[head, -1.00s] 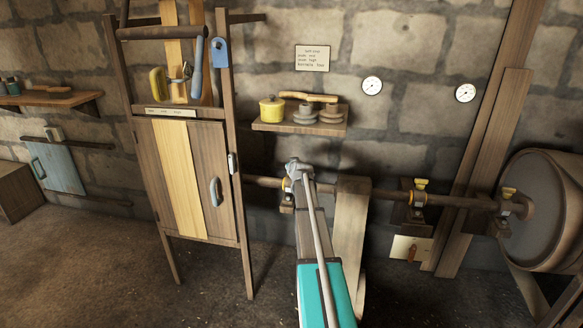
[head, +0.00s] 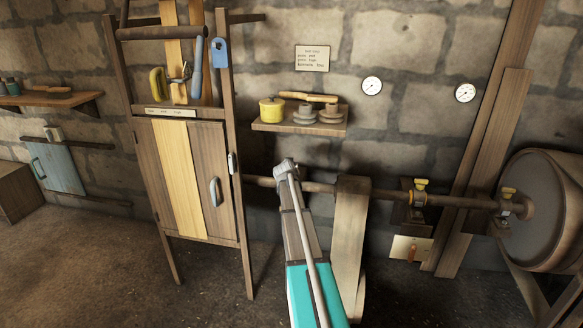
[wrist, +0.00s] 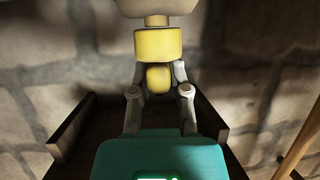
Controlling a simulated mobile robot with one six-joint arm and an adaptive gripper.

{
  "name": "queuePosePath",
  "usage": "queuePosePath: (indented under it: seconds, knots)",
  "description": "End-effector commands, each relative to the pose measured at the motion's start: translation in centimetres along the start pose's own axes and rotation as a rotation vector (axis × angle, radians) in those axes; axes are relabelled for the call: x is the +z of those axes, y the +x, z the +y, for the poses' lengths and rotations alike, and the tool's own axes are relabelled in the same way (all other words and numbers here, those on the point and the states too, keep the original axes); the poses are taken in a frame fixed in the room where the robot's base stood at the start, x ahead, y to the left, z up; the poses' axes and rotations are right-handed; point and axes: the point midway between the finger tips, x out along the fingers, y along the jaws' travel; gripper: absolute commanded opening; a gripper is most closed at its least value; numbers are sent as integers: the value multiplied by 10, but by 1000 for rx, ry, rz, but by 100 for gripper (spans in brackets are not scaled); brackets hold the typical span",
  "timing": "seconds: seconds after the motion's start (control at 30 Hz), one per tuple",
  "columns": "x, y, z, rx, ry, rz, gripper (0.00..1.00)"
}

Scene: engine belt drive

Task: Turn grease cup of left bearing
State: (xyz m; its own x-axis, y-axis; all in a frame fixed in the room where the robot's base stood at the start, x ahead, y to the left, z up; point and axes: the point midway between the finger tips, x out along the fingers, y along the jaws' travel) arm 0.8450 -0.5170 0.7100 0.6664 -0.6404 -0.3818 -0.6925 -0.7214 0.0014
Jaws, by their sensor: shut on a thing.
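The grease cup (wrist: 158,45) of the left bearing is yellow, with a narrower yellow part (wrist: 158,77) between my fingers in the wrist view. My gripper (wrist: 158,84) is shut on that narrower part, one grey finger on each side. In the head view my gripper (head: 286,168) is at the left end of the shaft (head: 320,187), seen from behind. My arm hides the left bearing and its cup there.
Two more bearings with yellow cups, the middle one (head: 419,194) and the right one (head: 507,201), stand along the shaft. A belt (head: 349,235) hangs just right of my arm. A wooden cabinet (head: 188,185) stands close on the left, and a shelf (head: 270,127) is above.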

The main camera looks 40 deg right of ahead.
Motion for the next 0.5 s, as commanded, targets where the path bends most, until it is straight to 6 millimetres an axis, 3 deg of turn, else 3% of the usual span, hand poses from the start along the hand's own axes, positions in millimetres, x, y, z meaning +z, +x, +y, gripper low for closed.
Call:
queuePosePath:
  seconds: [0.5]
  knots:
    - [0, 0, -3, 168, 73, -2, 0]
